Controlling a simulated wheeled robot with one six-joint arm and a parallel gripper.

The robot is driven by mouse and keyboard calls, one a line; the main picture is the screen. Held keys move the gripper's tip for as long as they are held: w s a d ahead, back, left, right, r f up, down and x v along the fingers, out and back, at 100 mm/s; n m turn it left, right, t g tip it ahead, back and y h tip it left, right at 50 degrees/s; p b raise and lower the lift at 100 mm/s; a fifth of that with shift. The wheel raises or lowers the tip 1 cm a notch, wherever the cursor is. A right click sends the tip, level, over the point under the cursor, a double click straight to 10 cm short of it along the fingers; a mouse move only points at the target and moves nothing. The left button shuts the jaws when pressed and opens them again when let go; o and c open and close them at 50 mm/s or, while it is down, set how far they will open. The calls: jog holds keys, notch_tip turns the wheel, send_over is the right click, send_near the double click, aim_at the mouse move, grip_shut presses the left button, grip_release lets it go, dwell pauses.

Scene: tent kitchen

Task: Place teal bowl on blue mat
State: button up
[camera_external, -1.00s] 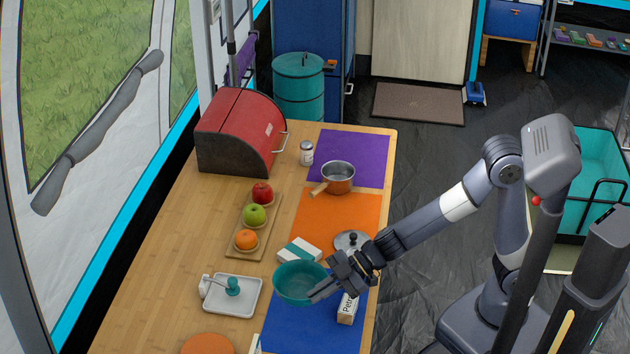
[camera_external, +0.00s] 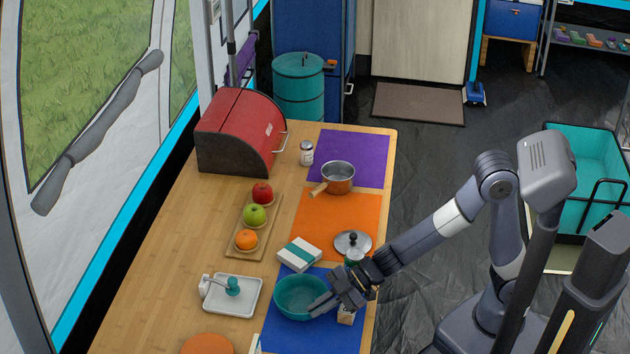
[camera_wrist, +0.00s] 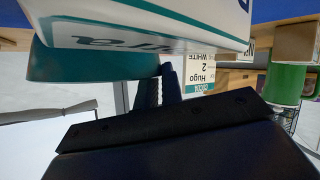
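The teal bowl (camera_external: 297,299) is upright over the blue mat (camera_external: 310,338), left of the middle; I cannot tell whether it rests on the mat or sits just above it. My gripper (camera_external: 322,306) is shut on the bowl's right rim, with its fingers reaching at a slant from the right. In the wrist view, the bowl (camera_wrist: 85,66) shows as a teal band at left, beside my close-set fingers (camera_wrist: 160,88).
A white-and-teal box (camera_external: 299,254) lies behind the bowl. A white tray (camera_external: 251,300) is at left. A pot lid (camera_external: 353,242) lies behind.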

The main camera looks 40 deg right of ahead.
jog(key=o, duration=0.4)
jog(key=shift+r, duration=0.1)
jog(key=shift+d+r, duration=0.1)
jog(key=shift+r, duration=0.1)
jog(key=p+v, duration=0.4)
jog(key=v, duration=0.6)
jog(key=shift+s+d+r, duration=0.1)
jog(key=shift+d+r, duration=0.15)
jog(key=shift+s+d+r+p, duration=0.15)
jog(key=shift+d+p, duration=0.15)
jog(key=shift+d, duration=0.25)
